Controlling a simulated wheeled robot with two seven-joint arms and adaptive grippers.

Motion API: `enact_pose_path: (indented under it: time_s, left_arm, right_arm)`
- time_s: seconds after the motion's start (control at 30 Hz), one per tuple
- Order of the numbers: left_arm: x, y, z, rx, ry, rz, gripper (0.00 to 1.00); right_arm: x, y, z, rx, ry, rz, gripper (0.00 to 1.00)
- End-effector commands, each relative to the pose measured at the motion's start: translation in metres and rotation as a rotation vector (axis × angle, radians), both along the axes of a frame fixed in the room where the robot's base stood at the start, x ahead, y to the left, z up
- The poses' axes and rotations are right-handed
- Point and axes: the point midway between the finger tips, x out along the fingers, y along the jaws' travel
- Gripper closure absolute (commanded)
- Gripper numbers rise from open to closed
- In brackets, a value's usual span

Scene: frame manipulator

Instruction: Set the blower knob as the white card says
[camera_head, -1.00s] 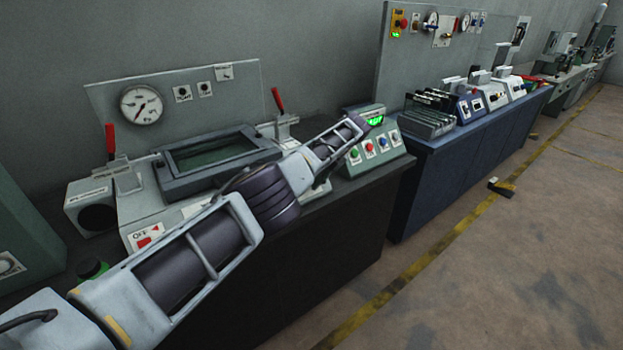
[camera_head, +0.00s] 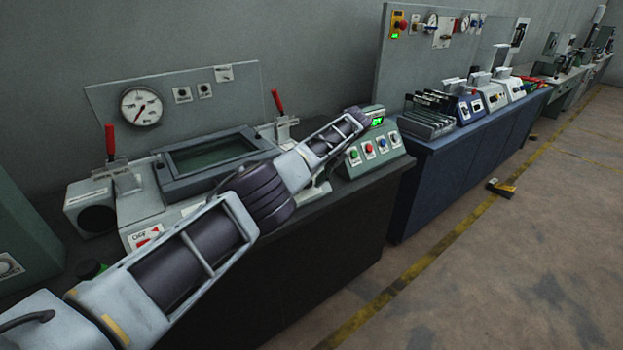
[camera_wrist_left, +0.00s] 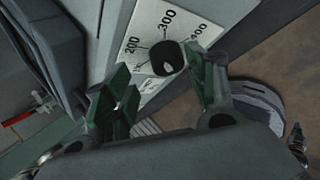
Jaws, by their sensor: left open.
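A round black knob (camera_wrist_left: 167,58) with a small light mark sits on a white dial plate (camera_wrist_left: 143,27) numbered 200, 300 and 400 in the left wrist view. My left gripper (camera_wrist_left: 161,76) is open, its two green-lined fingers on either side of the knob; I cannot tell if they touch it. In the head view my left arm reaches across the front of the bench, and its fingers and this knob are hidden. A white card (camera_head: 147,236) with red marks, reading something like OFF, is on the machine front; I cannot tell whether it is the task's card. My right gripper is not in view.
A grey framed window (camera_head: 212,153) and red-handled clamps (camera_head: 278,101) are on the bench behind my arm. A green-grey button box (camera_head: 377,148) stands by my wrist. A gauge (camera_head: 141,106) is on the back panel. The floor at right is mostly clear.

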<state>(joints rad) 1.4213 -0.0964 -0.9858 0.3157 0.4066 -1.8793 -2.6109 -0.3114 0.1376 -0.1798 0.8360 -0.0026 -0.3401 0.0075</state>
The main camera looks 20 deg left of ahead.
Motion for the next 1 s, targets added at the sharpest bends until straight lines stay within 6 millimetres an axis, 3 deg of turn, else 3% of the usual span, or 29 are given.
enact_pose_path:
  time_s: [0.5, 1.0]
  left_arm:
    - [0.0, 0.0, 0.069, -0.001, 0.0, 0.001, 0.43]
    - [0.0, 0.0, 0.079, -0.001, 0.002, 0.0, 0.43]
  right_arm:
    - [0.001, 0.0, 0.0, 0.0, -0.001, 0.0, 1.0]
    - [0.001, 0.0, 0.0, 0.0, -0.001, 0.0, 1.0]
